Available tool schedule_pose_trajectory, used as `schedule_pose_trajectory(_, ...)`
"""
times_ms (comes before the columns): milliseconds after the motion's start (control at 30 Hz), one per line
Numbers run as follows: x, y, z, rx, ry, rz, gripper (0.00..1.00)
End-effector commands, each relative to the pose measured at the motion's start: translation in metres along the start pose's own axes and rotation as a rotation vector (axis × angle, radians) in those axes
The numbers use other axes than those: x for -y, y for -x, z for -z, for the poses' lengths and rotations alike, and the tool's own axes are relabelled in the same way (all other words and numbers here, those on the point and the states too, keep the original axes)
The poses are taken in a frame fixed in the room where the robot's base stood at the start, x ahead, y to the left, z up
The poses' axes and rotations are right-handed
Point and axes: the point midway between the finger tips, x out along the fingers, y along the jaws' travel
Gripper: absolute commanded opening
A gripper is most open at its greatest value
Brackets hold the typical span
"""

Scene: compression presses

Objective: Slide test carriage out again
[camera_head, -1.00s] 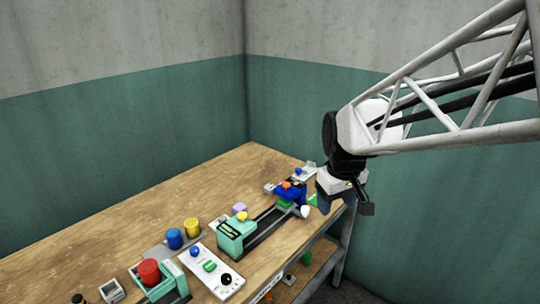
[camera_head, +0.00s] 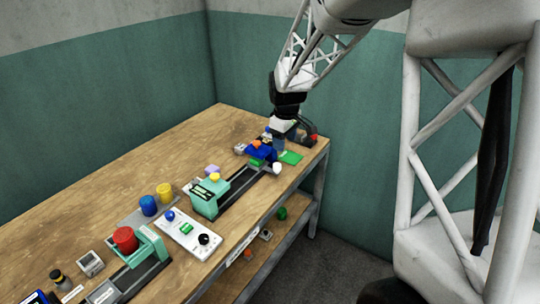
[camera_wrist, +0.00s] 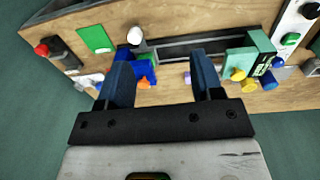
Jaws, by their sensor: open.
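The carriage looks like the blue block (camera_head: 262,153) with an orange knob, a green pad (camera_head: 256,162) and a white round knob (camera_head: 277,168). It stands at the far end of a dark rail (camera_head: 242,190), apart from the teal press (camera_head: 208,197) with its yellow knob. My gripper (camera_head: 282,148) is above the bench beside the blue block and partly overlaps it in the head view. In the wrist view my gripper (camera_wrist: 161,56) is open; its left finger hides part of the blue block (camera_wrist: 147,70). The white knob (camera_wrist: 135,35) lies just beyond that fingertip. I cannot tell whether they touch.
A green plate (camera_head: 291,157) and a red knob (camera_head: 314,137) are at the bench's right end. A white button panel (camera_head: 187,235), blue (camera_head: 148,205) and yellow (camera_head: 164,191) cylinders and a second press with a red cylinder (camera_head: 125,239) stand nearer. The back left bench is clear.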

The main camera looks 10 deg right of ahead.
Motion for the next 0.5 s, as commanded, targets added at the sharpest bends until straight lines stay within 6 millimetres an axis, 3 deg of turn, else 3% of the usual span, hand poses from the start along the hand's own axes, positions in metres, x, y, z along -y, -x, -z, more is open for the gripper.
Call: schedule_pose_trajectory(500, -0.064, -0.096, 0.062, 0.029, 0.213, 0.039, 0.6)
